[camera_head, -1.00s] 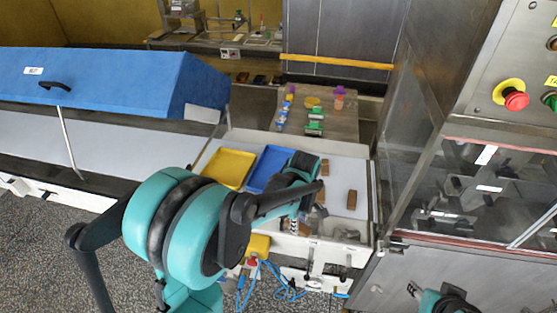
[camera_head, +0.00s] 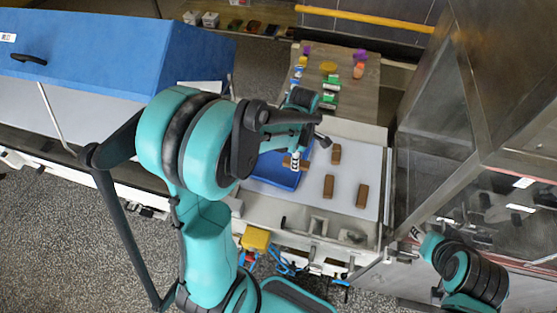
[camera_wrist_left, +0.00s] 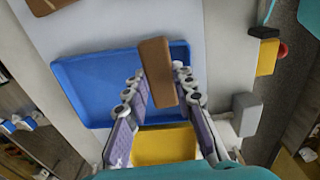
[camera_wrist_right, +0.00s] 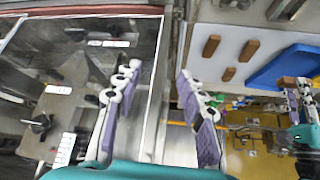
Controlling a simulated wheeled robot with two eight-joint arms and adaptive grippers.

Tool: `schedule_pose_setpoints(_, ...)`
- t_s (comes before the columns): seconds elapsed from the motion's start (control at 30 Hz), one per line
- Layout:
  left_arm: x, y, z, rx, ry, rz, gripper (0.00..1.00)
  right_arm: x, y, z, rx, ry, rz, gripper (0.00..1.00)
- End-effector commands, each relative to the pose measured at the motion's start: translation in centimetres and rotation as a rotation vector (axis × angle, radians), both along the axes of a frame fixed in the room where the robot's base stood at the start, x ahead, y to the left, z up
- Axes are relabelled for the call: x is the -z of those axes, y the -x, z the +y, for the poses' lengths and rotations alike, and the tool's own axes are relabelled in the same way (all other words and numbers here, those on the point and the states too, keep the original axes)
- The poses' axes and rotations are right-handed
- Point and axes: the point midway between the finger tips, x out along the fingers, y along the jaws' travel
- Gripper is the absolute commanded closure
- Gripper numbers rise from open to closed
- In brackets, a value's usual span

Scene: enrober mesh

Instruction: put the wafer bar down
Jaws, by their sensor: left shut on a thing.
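The brown wafer bar (camera_wrist_left: 157,72) is between the fingers of my left gripper (camera_wrist_left: 160,92) in the left wrist view. That gripper is shut on it. The bar's far end overlaps the blue tray (camera_wrist_left: 75,88); the gap in height is hard to judge. In the head view the left gripper (camera_head: 296,158) is over the blue tray (camera_head: 275,179), with the held bar (camera_head: 303,163) partly hidden. My right gripper (camera_wrist_right: 158,100) is open and empty, near the machine's clear panel.
Brown bars (camera_head: 336,154), (camera_head: 329,186) and (camera_head: 362,196) lie on the white surface (camera_head: 350,140) right of the blue tray. Behind it, a table (camera_head: 350,95) holds small coloured items. A steel machine (camera_head: 450,120) stands on the right, a blue cover (camera_head: 120,60) on the left.

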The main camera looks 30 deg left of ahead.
Motion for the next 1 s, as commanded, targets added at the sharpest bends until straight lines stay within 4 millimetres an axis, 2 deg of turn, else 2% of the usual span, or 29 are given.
schedule_pose_setpoints(0.1, 1.9, 0.2, 3.1, -0.007, 0.000, 0.000, 0.91, 0.4, 0.0, 0.0, 0.000, 0.000, 0.000, 0.60)
schedule_pose_setpoints(0.2, 3.1, 0.4, 5.1, -0.003, 0.000, 0.000, 0.91, 0.6, 0.0, 0.0, 0.000, 0.000, 0.000, 0.60)
schedule_pose_setpoints(0.33, 4.1, 0.5, 6.7, -0.001, 0.000, 0.000, 0.91, 0.7, 0.0, 0.0, 0.000, 0.000, 0.000, 0.60)
schedule_pose_setpoints(0.47, 4.7, 0.5, 7.2, 0.002, 0.000, 0.000, 0.91, 0.8, 0.0, 0.0, 0.000, 0.000, 0.000, 0.60)
schedule_pose_setpoints(0.7, 8.1, 0.5, 7.2, 0.003, 0.000, 0.000, 0.91, 1.5, 0.0, 0.0, 0.000, 0.000, 0.000, 0.60)
schedule_pose_setpoints(1.0, 8.4, 0.6, 7.2, 0.002, 0.000, 0.000, 0.91, 1.5, 0.0, 0.0, 0.000, 0.000, 0.000, 0.60)
